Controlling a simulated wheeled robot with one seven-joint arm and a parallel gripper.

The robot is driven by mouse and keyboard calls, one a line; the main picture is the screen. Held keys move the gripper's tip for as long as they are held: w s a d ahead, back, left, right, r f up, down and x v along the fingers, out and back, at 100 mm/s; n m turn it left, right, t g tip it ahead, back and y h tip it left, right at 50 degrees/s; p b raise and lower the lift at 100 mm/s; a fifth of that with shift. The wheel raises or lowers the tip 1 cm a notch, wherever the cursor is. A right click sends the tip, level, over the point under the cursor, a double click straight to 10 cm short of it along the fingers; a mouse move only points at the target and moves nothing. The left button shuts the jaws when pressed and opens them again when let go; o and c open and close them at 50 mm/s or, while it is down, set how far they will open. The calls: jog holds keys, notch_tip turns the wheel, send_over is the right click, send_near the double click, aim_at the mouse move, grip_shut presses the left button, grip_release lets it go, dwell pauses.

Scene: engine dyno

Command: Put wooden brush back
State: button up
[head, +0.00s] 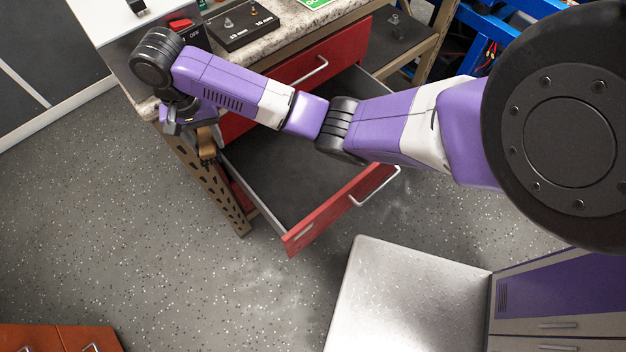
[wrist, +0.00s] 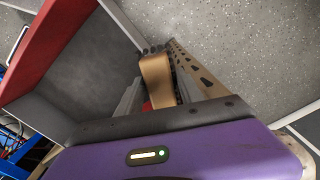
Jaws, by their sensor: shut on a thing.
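The wooden brush (wrist: 157,78) is tan. It is held between the fingers of my gripper (wrist: 158,92), with dark bristles showing at its far end in the wrist view. In the head view the brush (head: 207,145) hangs below my gripper (head: 205,128), at the left side of the open drawer. The gripper is shut on the brush. The open red drawer (head: 335,205) has a dark, bare inside where it shows; my arm hides part of it. In the wrist view the drawer's red front (wrist: 45,45) is at upper left.
A perforated metal leg (head: 215,185) stands beside the drawer. A steel-topped cabinet (head: 405,295) is in front at right. The speckled floor at left is clear.

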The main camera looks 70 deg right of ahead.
jog(key=s+d+f+m+b, duration=0.1)
jog(key=s+d+f+m, duration=0.35)
jog(key=s+d, duration=0.35)
jog(key=m+b, duration=0.2)
jog(key=m, duration=0.6)
send_over(332, 178)
notch_tip(332, 178, down, 7)
jog(key=shift+m, duration=0.25)
notch_tip(332, 178, down, 14)
jog(key=b, duration=0.2)
jog(key=shift+f+b, duration=0.25)
jog(key=shift+b, duration=0.05)
jog(key=shift+f+b, duration=0.4)
jog(key=shift+f, duration=2)
jog(key=shift+f, duration=0.1)
jog(key=shift+f, duration=0.1)
jog(key=o, duration=1.3)
